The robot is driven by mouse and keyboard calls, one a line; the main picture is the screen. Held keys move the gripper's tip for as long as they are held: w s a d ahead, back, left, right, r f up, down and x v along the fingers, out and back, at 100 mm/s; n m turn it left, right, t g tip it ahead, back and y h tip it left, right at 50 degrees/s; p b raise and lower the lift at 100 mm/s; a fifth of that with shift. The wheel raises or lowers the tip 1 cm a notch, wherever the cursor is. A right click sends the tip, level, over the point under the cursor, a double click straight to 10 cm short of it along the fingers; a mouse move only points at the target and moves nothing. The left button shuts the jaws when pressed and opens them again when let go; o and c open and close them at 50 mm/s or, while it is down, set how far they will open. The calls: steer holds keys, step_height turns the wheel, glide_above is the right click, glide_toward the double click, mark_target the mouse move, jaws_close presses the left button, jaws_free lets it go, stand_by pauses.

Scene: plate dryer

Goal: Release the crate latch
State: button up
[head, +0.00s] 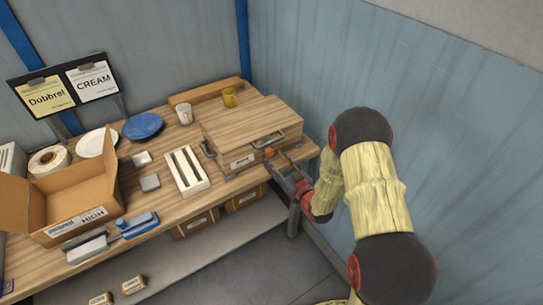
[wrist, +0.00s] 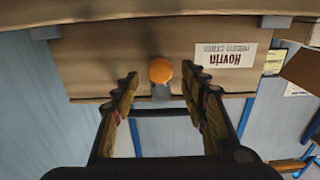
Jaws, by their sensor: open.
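The wooden crate (head: 246,125) sits at the right end of the table, with a white label on its front. The label reads "Hovrin return crate" upside down in the wrist view, where the crate front (wrist: 120,45) fills the top. An orange round latch knob (head: 269,153) shows on the crate's front, and in the wrist view the knob (wrist: 159,71) has a grey tab below it. My gripper (head: 281,163) is at the crate front. In the wrist view my gripper (wrist: 159,83) is open, with one finger on each side of the knob. Contact cannot be told.
Dark handles (head: 208,149) are on the crate. A blue-grey wall (head: 380,60) stands close on the right.

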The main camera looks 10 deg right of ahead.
mark_target(269, 152)
steer(key=shift+x, duration=1.35)
steer(key=shift+c, duration=0.9)
steer(key=c, duration=1)
steer(key=shift+o, duration=0.2)
